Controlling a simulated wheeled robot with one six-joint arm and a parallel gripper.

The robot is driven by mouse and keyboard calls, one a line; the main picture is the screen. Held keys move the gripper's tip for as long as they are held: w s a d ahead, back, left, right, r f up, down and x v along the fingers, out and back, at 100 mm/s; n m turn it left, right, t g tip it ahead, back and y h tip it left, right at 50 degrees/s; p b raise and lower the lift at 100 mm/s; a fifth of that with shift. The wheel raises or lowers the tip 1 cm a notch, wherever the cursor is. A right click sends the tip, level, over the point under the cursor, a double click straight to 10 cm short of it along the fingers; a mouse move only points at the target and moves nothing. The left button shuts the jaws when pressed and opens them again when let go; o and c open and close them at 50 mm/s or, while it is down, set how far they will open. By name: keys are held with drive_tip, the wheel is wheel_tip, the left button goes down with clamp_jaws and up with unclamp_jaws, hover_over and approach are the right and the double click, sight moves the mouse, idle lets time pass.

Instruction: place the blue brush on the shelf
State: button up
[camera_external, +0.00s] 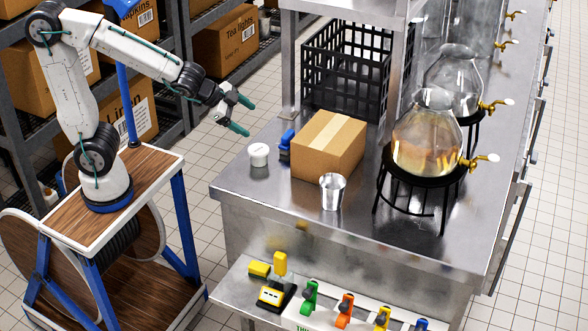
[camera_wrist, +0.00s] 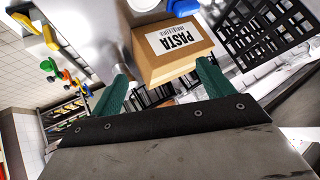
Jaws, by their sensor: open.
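A blue object (camera_external: 286,142), which looks like the blue brush, lies on the steel counter against the left side of a cardboard box, partly hidden by it. It also shows at the top edge of the wrist view (camera_wrist: 182,6), cut off. My gripper (camera_external: 245,118) is open and empty, raised in the air left of the blue object. Its green fingers (camera_wrist: 163,72) frame the box in the wrist view. A steel overshelf (camera_external: 340,4) shows at the top, mostly cut off. A lower front ledge (camera_external: 238,287) also juts out; I cannot tell which is the shelf.
The cardboard box (camera_external: 318,150) stands beside a white tub (camera_external: 258,154) and a metal cup (camera_external: 332,190). A black crate (camera_external: 345,75) is behind. Glass dispensers (camera_external: 425,135) on black stands fill the right. Yellow items (camera_external: 260,269) and coloured-handled tools (camera_external: 346,305) occupy the front ledge.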

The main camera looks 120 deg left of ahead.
drive_tip(key=w+a+f+t, duration=0.2)
drive_tip(key=w+a+f, duration=0.1)
drive_tip(key=a, duration=0.6)
drive_tip(key=m+t+h, duration=0.2)
drive_tip(key=t+h, duration=0.2)
drive_tip(key=h, duration=0.1)
approach(292, 137)
drive_tip(key=w, duration=0.2)
drive_tip(key=shift+w+a+f, duration=0.15)
drive_tip(key=shift+w+f, duration=0.05)
drive_tip(key=shift+w, duration=0.15)
drive_tip(key=shift+s+f+h, duration=0.1)
drive_tip(key=shift+f+h, duration=0.1)
drive_tip(key=shift+h, duration=0.2)
drive_tip(key=shift+x, duration=0.85)
drive_tip(key=x, duration=0.6)
drive_tip(key=c, duration=1.2)
drive_tip(key=shift+o, duration=0.2)
drive_tip(key=shift+r, duration=0.1)
